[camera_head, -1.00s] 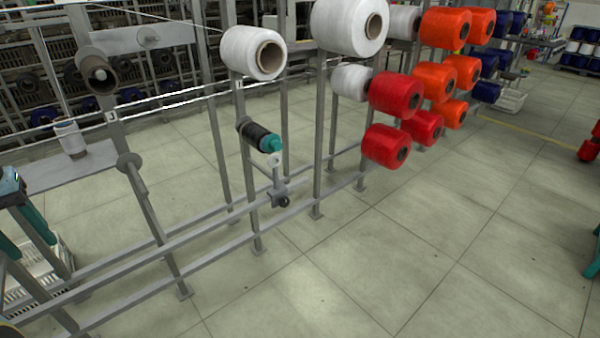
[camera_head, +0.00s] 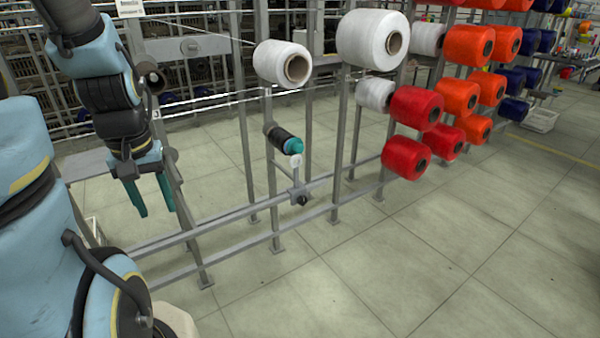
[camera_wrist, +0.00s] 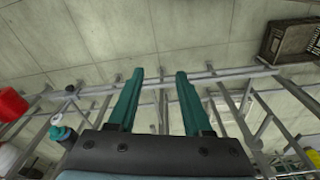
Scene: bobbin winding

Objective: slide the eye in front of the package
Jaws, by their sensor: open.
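The eye, a small pale ring (camera_head: 295,160), stands on a short grey post with a clamp (camera_head: 300,197) on the upper rail. Just above it in the head view is the dark package with a teal tip (camera_head: 284,139), held on the frame. Whether the ring lines up with the package's axis I cannot tell. My gripper (camera_head: 155,207) is open and empty, pointing down at the left, well apart from the eye. In the wrist view its two teal fingers (camera_wrist: 160,75) are spread with nothing between them; the clamp (camera_wrist: 70,90) shows at the left.
The grey rail (camera_head: 215,223) runs from lower left towards the package, with uprights and a lower bar around it. White spools (camera_head: 283,63) hang above; red spools (camera_head: 405,158) stick out at the right. A crate (camera_wrist: 290,40) shows in the wrist view. The floor in front is clear.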

